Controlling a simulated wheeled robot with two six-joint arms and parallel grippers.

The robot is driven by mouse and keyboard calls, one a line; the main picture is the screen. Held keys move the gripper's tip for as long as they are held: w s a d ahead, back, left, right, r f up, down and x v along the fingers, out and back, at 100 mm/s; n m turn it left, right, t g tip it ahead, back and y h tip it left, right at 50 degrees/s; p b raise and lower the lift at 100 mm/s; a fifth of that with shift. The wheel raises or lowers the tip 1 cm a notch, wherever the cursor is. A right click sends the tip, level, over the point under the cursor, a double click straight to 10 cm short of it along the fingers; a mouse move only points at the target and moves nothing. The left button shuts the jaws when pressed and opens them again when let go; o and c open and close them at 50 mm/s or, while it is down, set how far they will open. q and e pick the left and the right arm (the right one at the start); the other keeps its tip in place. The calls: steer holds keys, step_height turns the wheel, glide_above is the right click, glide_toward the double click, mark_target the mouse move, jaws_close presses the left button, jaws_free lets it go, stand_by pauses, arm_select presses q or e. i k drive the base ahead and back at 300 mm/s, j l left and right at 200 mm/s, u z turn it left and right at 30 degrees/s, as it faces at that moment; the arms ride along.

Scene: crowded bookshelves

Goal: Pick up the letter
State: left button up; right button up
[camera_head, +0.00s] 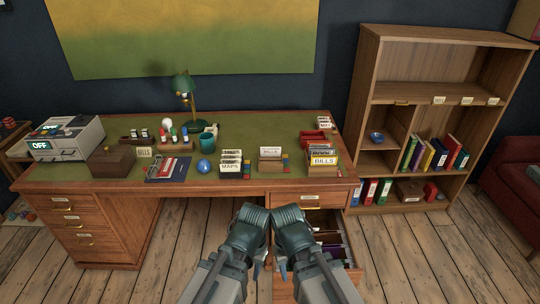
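No item can be told for certain as the letter at this size. Flat papers with red and white parts (170,164) lie on a dark blue sheet (154,175) at the desk's front left. Card boxes labelled MAPS (231,168), BILLS (270,152) and BILLS (323,160) stand along the desk's front. My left gripper (250,218) and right gripper (290,218) are side by side, low in front of the desk, apart from everything on it. Their fingertips cannot be made out, so whether they are open is unclear.
The wooden desk (200,187) has a green top with a lamp (186,88), a teal cup (207,143), a blue ball (204,166) and a grey machine (67,137). An open drawer (340,276) juts out by my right arm. A bookshelf (440,60) stands right.

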mark_target(264, 151)
steer(key=i+l+z, duration=0.1)
steer(key=i+z, duration=0.35)
steer(key=i, duration=0.35)
steer(key=j+z, duration=0.15)
steer(key=j, duration=0.35)
steer(key=k+j+z, duration=0.15)
steer(key=j, duration=0.3)
steer(key=j+z, duration=0.45)
steer(key=j, duration=0.65)
steer(key=i+j+z, duration=0.25)
steer(key=j, duration=0.3)
